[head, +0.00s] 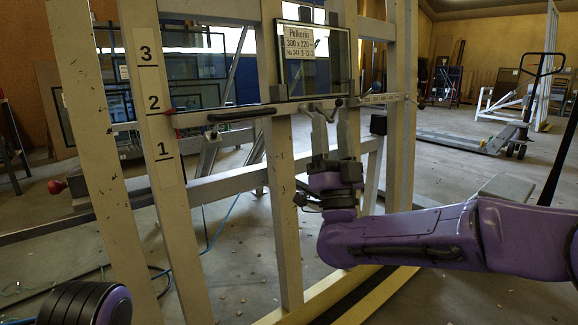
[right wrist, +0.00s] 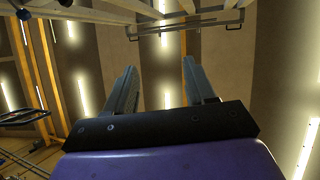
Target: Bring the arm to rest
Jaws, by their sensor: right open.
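My right gripper (head: 325,112) points upward below the small glass pane (head: 334,66), at the frame's horizontal rail. In the right wrist view my right gripper (right wrist: 158,66) has its two fingers apart with nothing between them. My purple right arm reaches in from the right. The pane, with a paper label (head: 299,45), stands upright on the rail of the pale tilting frame (head: 283,210). I cannot tell in the head view whether the fingers touch the rail. My left gripper is not in view.
A dark handle (head: 241,115) sits on the rail left of my right gripper. The frame's uprights and crossbars stand close around the gripper. A pallet jack (head: 520,120) stands at the back right. Glass sheets (head: 180,75) lean behind the frame. Floor at the right is mostly open.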

